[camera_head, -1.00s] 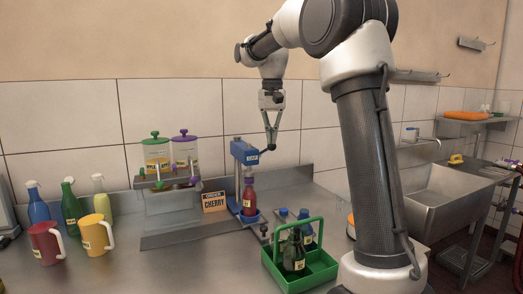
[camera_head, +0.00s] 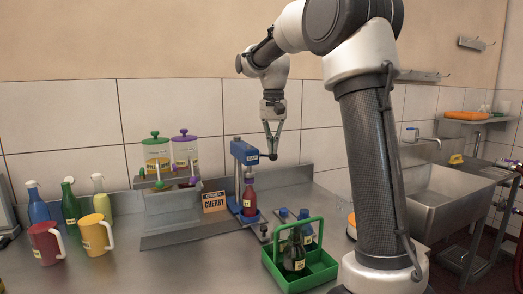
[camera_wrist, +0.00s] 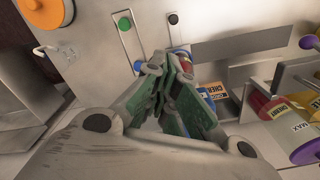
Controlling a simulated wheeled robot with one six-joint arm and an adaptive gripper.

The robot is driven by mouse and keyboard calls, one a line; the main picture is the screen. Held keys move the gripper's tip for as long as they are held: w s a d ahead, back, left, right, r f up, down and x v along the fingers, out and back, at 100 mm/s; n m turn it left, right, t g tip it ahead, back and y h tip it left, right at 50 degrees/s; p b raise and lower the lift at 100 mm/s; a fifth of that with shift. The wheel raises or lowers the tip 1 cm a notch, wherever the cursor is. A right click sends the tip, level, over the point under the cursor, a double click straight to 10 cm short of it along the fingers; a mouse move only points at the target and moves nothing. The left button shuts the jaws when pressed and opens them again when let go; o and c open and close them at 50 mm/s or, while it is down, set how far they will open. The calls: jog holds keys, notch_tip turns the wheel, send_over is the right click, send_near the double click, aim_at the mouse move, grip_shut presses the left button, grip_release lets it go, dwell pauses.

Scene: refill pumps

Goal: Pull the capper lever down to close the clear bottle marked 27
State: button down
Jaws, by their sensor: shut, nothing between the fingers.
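The blue capper (camera_head: 243,153) stands on the steel counter beside the cherry sign. A bottle of red liquid (camera_head: 249,201) stands upright under its head; its label is too small to read, so I cannot confirm the mark 27. The capper's short dark lever (camera_head: 265,155) sticks out to the right. My gripper (camera_head: 273,154) is shut and empty, pointing down, with its fingertips at the lever's end; contact is not certain. In the wrist view its fingers (camera_wrist: 172,95) are together and hide most of the capper.
A green carrier (camera_head: 318,277) with dark bottles stands in front right of the capper. Two dispensers with green and purple lids (camera_head: 183,133), the cherry sign (camera_head: 214,202), spray bottles and red and yellow jugs (camera_head: 96,233) stand left. A sink (camera_head: 440,195) lies right.

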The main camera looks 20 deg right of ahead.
aim_at(273, 157)
jog(key=shift+f, duration=0.15)
jog(key=shift+s+f, duration=0.15)
jog(key=shift+f, duration=1.75)
jog(key=shift+w+f, duration=0.2)
jog(key=shift+f, duration=0.6)
jog(key=shift+r, duration=0.1)
